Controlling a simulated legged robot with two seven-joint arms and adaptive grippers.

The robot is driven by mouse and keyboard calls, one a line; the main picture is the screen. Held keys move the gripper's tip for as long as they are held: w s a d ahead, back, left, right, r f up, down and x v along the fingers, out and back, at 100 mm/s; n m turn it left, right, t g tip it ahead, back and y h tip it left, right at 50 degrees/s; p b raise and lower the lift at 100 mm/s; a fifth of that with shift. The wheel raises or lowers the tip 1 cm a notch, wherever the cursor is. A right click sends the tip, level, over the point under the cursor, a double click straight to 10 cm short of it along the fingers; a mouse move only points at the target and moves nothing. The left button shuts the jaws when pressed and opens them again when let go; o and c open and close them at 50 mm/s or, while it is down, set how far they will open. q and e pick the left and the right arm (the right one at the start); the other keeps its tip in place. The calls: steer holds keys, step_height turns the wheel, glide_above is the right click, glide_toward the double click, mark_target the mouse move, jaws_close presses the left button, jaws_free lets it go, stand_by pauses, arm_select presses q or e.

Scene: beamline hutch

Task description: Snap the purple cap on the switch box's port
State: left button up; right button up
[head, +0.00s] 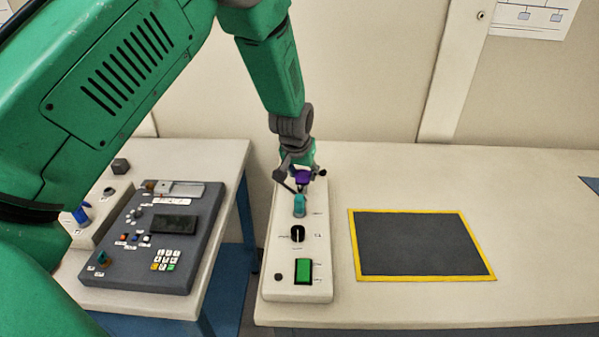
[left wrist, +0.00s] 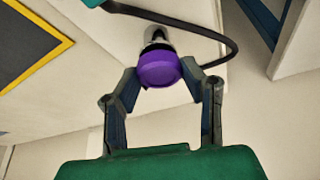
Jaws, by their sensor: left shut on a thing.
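The purple cap (head: 303,176) is between the fingers of my left gripper (head: 304,182), above the far end of the switch box (head: 270,262). In the left wrist view the cap (left wrist: 158,70) sits between the two fingertips of the gripper (left wrist: 160,84), which is shut on it. A dark and silvery round part, which looks like the port (left wrist: 156,38), shows just beyond the cap. I cannot tell whether cap and port touch. The box also carries a teal part (head: 299,206), a black knob (head: 297,233) and a green switch (head: 304,271). My right gripper is not in view.
A dark mat with a yellow border (head: 353,262) lies right of the box on the cream table (head: 400,312). A grey control panel (head: 130,276) stands on a separate table at left, across a gap. A dark cable (left wrist: 190,27) curves near the cap in the left wrist view.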

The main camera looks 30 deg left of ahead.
arm_select(q)
steer(key=shift+d+r, duration=0.2)
steer(key=shift+d, duration=0.3)
steer(key=shift+a+f, duration=0.15)
steer(key=shift+a, duration=0.3)
steer(key=shift+a+f, duration=0.15)
steer(key=shift+a, duration=0.65)
steer(key=shift+d+r, duration=0.2)
steer(key=shift+d, duration=0.4)
steer(key=shift+s+a+p, duration=0.1)
steer(key=shift+a+p, duration=0.2)
steer(key=shift+a, duration=0.05)
steer(key=shift+a+f, duration=0.1)
steer(key=shift+f, duration=0.05)
steer(key=shift+d, duration=0.55)
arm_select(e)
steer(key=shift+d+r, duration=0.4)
arm_select(q)
steer(key=shift+p, duration=0.3)
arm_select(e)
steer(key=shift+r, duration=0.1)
